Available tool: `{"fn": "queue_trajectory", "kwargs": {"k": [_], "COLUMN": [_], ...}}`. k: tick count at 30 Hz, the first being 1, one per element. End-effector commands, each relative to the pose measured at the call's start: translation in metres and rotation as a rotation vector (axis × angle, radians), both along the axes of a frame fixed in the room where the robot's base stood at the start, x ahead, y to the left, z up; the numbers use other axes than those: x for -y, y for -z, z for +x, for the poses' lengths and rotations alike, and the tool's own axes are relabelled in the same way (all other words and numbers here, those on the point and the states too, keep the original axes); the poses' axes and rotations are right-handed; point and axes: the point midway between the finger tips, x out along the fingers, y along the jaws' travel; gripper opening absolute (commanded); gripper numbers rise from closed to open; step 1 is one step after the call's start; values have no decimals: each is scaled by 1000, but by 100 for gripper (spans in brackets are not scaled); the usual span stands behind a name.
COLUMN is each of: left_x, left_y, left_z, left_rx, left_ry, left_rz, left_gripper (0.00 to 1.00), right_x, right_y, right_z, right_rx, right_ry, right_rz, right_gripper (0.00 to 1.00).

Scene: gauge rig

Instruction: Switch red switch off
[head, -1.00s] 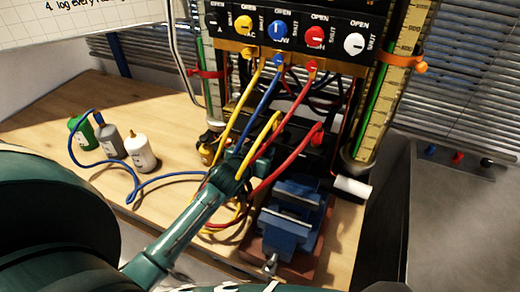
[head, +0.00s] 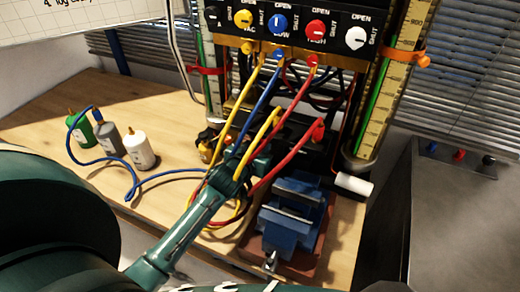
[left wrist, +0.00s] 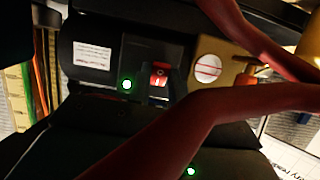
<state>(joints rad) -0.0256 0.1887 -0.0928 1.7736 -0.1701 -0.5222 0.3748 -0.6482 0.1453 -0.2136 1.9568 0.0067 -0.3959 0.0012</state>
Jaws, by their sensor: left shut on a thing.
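The red switch (left wrist: 160,73) shows in the left wrist view, set in a dark panel beside a lit green lamp (left wrist: 126,84). Dark fingertips of my left gripper (left wrist: 161,90) are at the switch, shut on it; their edges are hard to make out in the shade. In the head view my left gripper (head: 262,160) reaches in among the hoses, in front of the dark unit below the valve panel. The switch is hidden in that view. My right gripper is not in view.
Yellow (head: 240,107), blue (head: 256,110) and red (head: 296,106) hoses hang around my left gripper. A blue vise (head: 292,225) stands close to its right. Several small bottles (head: 140,150) stand on the wooden table at left. A valve panel (head: 300,45) is above.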

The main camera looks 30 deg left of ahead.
Motion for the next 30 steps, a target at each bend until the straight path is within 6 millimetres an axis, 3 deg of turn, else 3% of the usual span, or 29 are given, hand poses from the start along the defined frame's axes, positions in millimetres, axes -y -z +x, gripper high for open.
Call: {"fn": "queue_trajectory", "kwargs": {"k": [1,12,26,27,30], "left_x": [1,0,0,0,0], "left_y": [11,17,11,11,11], "left_z": [-1,0,0,0,0], "left_rx": [41,322,375,375,375], "left_ry": [-1,-1,0,0,0], "left_rz": [-1,16,21,21,21], "left_gripper": [0,0,0,21,29], "right_x": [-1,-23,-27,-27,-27], "right_y": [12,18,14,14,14], "right_z": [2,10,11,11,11], "right_rx": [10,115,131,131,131], "right_ry": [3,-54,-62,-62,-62], "right_rz": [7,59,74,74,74], "right_gripper": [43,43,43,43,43]}}
